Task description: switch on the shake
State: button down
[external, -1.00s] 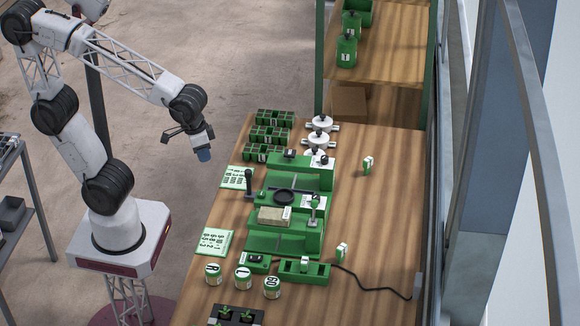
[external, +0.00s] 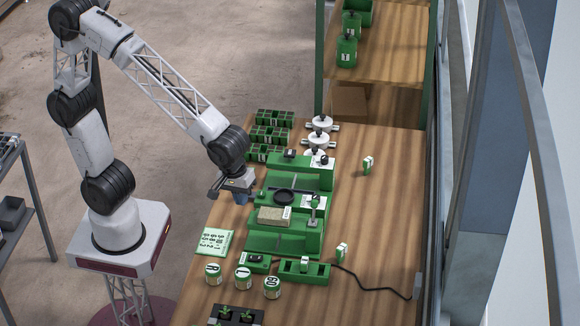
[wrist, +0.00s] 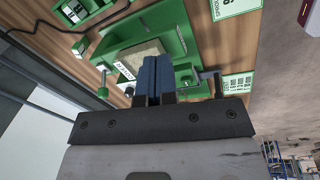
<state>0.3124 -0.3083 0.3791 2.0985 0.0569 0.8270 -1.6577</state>
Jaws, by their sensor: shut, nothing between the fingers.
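The green seeder machine (external: 283,244) stands on the wooden bench, with a round black ring (external: 285,197) and a tan block (external: 273,216) on it. Small dark switches show on a green box at its front (external: 257,258) and on its far part (external: 290,154); I cannot read which one is the shake. My gripper (external: 242,199) is shut and empty, above the bench at the machine's left side, hiding the black-knobbed lever there. In the wrist view, the blue fingers (wrist: 157,80) are together in front of the machine, and the tan block (wrist: 140,57) shows just beyond them.
Green cell trays (external: 270,134) and white round-topped parts (external: 320,123) stand at the back. Several labelled pots (external: 243,278) and a printed card (external: 215,242) lie near the front. A black cable (external: 370,300) runs right. The bench's right side is mostly clear.

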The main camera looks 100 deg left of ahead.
aim_at(259, 258)
jog(key=w+d+f+n, duration=0.2)
jog(key=w+d+n, duration=0.1)
jog(key=d, duration=0.1)
jog(key=shift+w+d+f, duration=0.2)
jog(key=shift+d+f, duration=0.1)
jog(key=shift+f, duration=0.05)
jog(key=shift+f, duration=0.1)
jog(key=f, duration=0.4)
jog(key=w+f, duration=0.1)
jog(key=f, duration=0.4)
jog(key=w+f, duration=0.1)
jog(key=f, duration=0.3)
jog(key=shift+f, duration=0.35)
jog(key=shift+f, duration=0.1)
